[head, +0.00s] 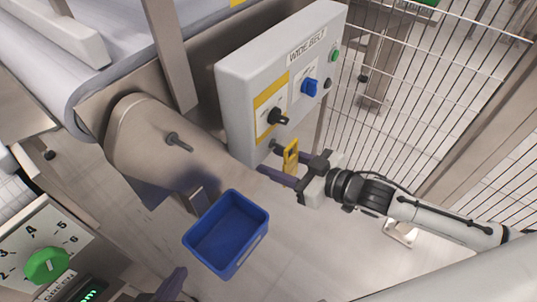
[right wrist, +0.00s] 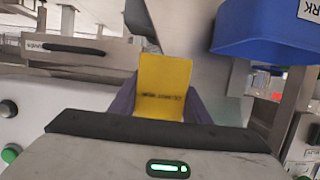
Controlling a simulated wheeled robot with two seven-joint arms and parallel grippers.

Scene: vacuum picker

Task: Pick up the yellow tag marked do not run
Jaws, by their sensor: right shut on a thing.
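The yellow tag (head: 291,156) is upright between the purple fingers of my right gripper (head: 280,162), just below the lower right edge of the grey control box (head: 243,115). My right gripper is shut on the tag. In the right wrist view the tag (right wrist: 164,85) stands between the fingers, with a line of dark print too small to read. I cannot tell whether it still touches the box. A purple part of my left gripper (head: 173,285) shows at the bottom edge of the head view, mostly cut off, and its opening is hidden.
The box, labelled "WIDE BELT", carries a black switch (head: 278,117), a blue switch (head: 310,87) and a green button (head: 334,55). A blue bin (head: 229,262) lies below. A wire fence (head: 450,90) stands to the right. A dial panel with a green knob (head: 46,265) is lower left.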

